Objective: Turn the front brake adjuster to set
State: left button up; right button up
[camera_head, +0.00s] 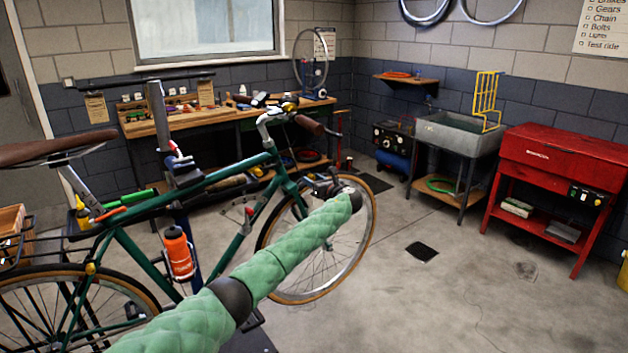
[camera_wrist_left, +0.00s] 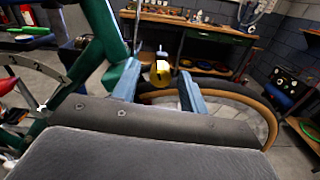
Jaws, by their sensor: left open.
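The green bicycle (camera_head: 150,262) is held in a stand, with its front wheel (camera_head: 368,225) towards the middle of the room. My left gripper (camera_head: 322,186) is beside the front fork, at the top part of the front wheel. In the left wrist view its two blue-grey fingers (camera_wrist_left: 160,90) are open. A yellow knob (camera_wrist_left: 161,75) with a dark front face shows between them, apparently the front brake adjuster. I cannot tell whether the fingers touch it. In the head view the gripper and arm hide this spot. My right gripper is not in view.
A wooden workbench (camera_head: 235,120) with tools stands behind the bicycle. A grey sink (camera_head: 455,135) and a red tool cabinet (camera_head: 560,155) stand at the right. The bicycle's green tube (camera_wrist_left: 125,85) is close left of the fingers. The floor at the right is mostly clear.

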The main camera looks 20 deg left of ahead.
pick_arm(q)
grip_shut()
dwell(0.3)
